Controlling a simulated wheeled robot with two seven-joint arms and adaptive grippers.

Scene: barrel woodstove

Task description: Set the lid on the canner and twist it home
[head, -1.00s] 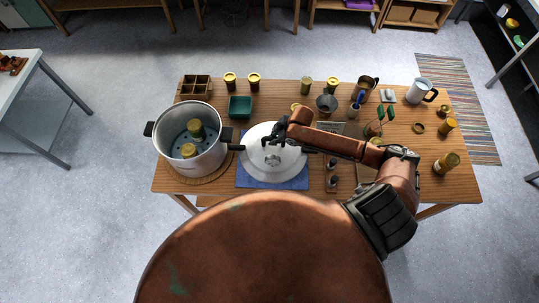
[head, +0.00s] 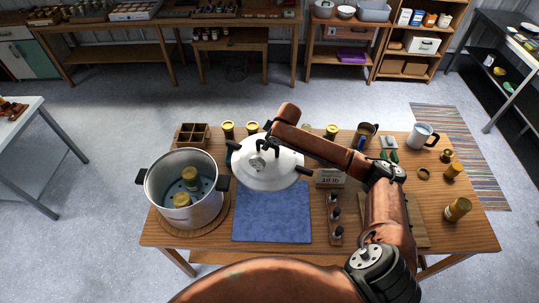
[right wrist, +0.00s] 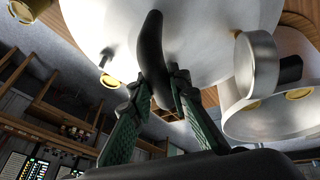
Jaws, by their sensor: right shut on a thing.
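The canner (head: 183,215) is a large open silver pot with dark side handles, on a round woven mat at the table's left. Jars with yellow lids (head: 191,179) stand inside it. The lid (head: 268,172) is a white-silver disc with dark handles, held raised and tilted above the table, right of the canner and apart from it. My right gripper (head: 266,149) is shut on the lid's dark handle. In the right wrist view the fingers (right wrist: 160,88) close on that handle (right wrist: 152,50), and the canner (right wrist: 275,85) shows at right. My left gripper is not in view.
A blue cloth (head: 272,213) lies bare below the lid. Behind stand a wooden divided box (head: 192,135) and several yellow-lidded jars.

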